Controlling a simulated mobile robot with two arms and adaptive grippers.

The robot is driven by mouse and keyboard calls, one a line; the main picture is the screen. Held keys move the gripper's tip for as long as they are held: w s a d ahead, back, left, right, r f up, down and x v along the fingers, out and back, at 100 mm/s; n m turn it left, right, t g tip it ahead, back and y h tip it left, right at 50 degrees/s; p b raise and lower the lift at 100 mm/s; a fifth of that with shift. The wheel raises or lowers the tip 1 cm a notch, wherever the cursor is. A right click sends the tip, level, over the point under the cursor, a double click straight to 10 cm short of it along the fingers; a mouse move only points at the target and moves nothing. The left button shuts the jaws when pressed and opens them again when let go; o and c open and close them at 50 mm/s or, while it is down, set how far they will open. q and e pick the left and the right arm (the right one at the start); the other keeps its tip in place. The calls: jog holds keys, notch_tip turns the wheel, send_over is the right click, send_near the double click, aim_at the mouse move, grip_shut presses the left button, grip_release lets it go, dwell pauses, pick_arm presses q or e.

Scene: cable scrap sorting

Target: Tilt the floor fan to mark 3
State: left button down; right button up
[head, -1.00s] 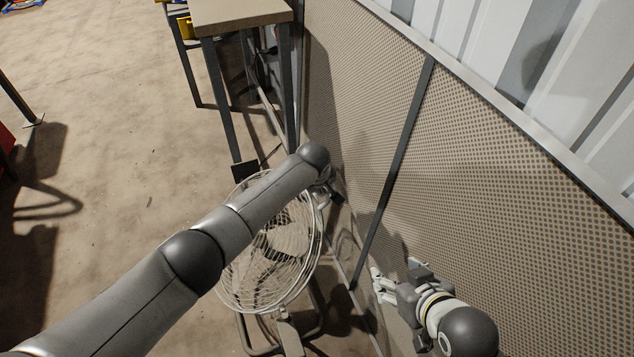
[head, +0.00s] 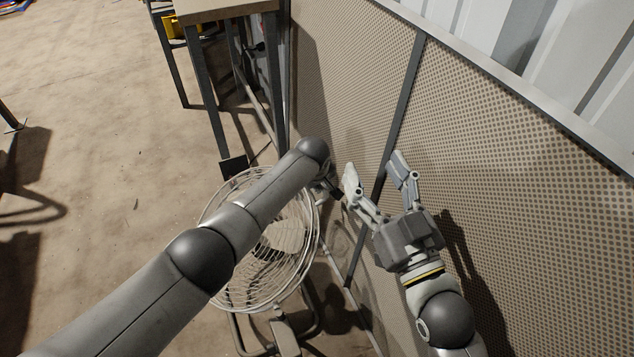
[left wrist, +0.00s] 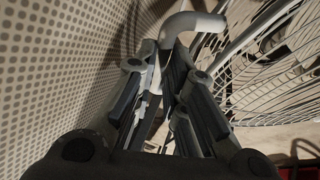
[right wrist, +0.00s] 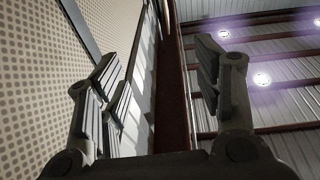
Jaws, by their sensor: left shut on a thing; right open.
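The floor fan (head: 304,238) stands low beside the perforated panel, its round wire cage partly hidden behind my left arm. In the left wrist view its cage (left wrist: 270,70) is at the right, beside a bent grey tube handle (left wrist: 190,24). My left gripper (left wrist: 172,62) is shut on this tube; in the head view its fingers are mostly hidden behind my arm's end. My right gripper (head: 374,174) is open and empty, right of the fan and in front of the panel. It also shows open in the right wrist view (right wrist: 157,63). No tilt marks are readable.
The perforated panel (head: 510,150) with a dark upright post (head: 405,95) closes off the right side. A table (head: 225,8) with metal legs stands behind the fan. The concrete floor (head: 90,140) at the left is mostly clear.

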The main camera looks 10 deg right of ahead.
pick_arm(q)
jog(key=shift+s+d, duration=0.15)
jog(key=shift+d, duration=0.7)
pick_arm(e)
jog(key=shift+s+r+t, duration=0.1)
jog(key=shift+r+t, duration=0.2)
jog(key=shift+r, duration=0.15)
pick_arm(q)
jog(key=c, duration=1.8)
grip_release()
jog(key=shift+d+f, duration=0.1)
jog(key=shift+f, duration=0.05)
jog(key=o, duration=0.3)
jog(key=shift+d+f, duration=0.15)
jog(key=shift+d, duration=0.1)
pick_arm(e)
jog(key=shift+w+d+f, duration=0.2)
jog(key=shift+w+d, duration=0.05)
jog(key=shift+d, duration=0.05)
pick_arm(q)
jog(key=shift+a+r, duration=0.25)
pick_arm(e)
jog(key=shift+a, duration=0.1)
pick_arm(q)
jog(key=v, duration=1.1)
jog(key=shift+s+a+r, duration=0.1)
jog(key=shift+a, duration=0.2)
